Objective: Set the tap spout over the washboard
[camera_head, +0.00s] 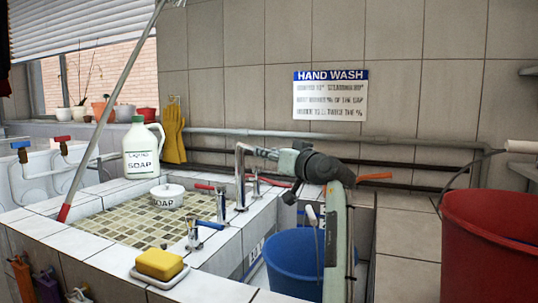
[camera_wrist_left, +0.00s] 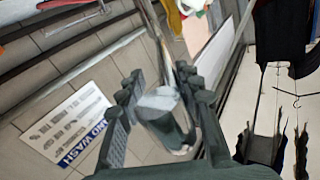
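The tap spout (camera_head: 240,163) is a chrome pipe rising from the basin's divider and bending right at its top. My left gripper (camera_head: 263,153) is at that bend, its arm reaching up from the lower right. In the left wrist view, the gripper's fingers (camera_wrist_left: 160,80) stand apart on either side of a grey metal piece, with a pipe (camera_wrist_left: 158,35) running up beyond. Gaps show beside the piece, so the fingers look open around it. I cannot clearly make out a washboard; a white surface with blue lettering (camera_head: 256,252) stands left of the blue bucket. My right gripper is not seen.
A blue bucket (camera_head: 295,268) is in the right basin. A red bucket (camera_head: 490,250) is at right. A wall pipe (camera_head: 400,143) runs behind.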

